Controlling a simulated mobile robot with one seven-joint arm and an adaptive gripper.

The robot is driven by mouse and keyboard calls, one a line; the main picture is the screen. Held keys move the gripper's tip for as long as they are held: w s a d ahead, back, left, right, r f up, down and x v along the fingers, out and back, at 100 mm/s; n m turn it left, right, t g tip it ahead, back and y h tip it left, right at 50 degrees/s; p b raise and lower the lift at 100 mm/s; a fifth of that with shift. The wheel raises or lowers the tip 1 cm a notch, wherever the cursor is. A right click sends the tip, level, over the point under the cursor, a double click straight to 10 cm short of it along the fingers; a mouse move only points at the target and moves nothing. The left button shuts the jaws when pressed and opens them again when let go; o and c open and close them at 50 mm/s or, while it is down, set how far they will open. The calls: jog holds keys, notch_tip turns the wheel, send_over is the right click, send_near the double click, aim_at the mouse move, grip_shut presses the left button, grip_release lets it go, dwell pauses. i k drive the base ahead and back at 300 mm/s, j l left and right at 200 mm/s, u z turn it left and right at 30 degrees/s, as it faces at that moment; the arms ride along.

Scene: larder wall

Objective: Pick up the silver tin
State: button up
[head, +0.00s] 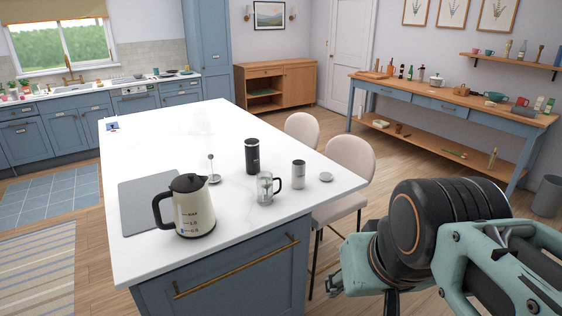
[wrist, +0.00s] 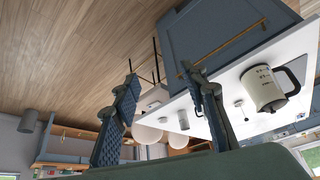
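The silver tin (head: 299,174) is a small upright grey metallic cylinder with a label. It stands on the white island top (head: 150,132) near its right front edge. A clear glass mug (head: 265,189) stands to its left, and a small flat grey disc (head: 326,177) lies to its right. My gripper (wrist: 166,115) shows in the wrist view with its two fingers wide apart and nothing between them. My arm is at the lower right of the head view, off the island and apart from the tin. In the wrist view I cannot tell the tin for sure.
A cream kettle (head: 194,212), a black flask (head: 252,155) and a grey board (head: 150,203) are also on the island. Two pale stools (head: 350,163) stand along its right side. A long side table (head: 450,105) stands at the right wall. Much of the island's far part is clear.

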aim_at(298, 175)
jog(key=i+l+u, duration=0.3)
jog(key=i+l, duration=0.6)
jog(key=i, duration=0.2)
jog(key=i+l+u, duration=0.35)
jog(key=i+l, duration=0.65)
jog(key=l, duration=0.15)
jog(key=k+j+z, duration=0.2)
jog(key=k+l, duration=0.05)
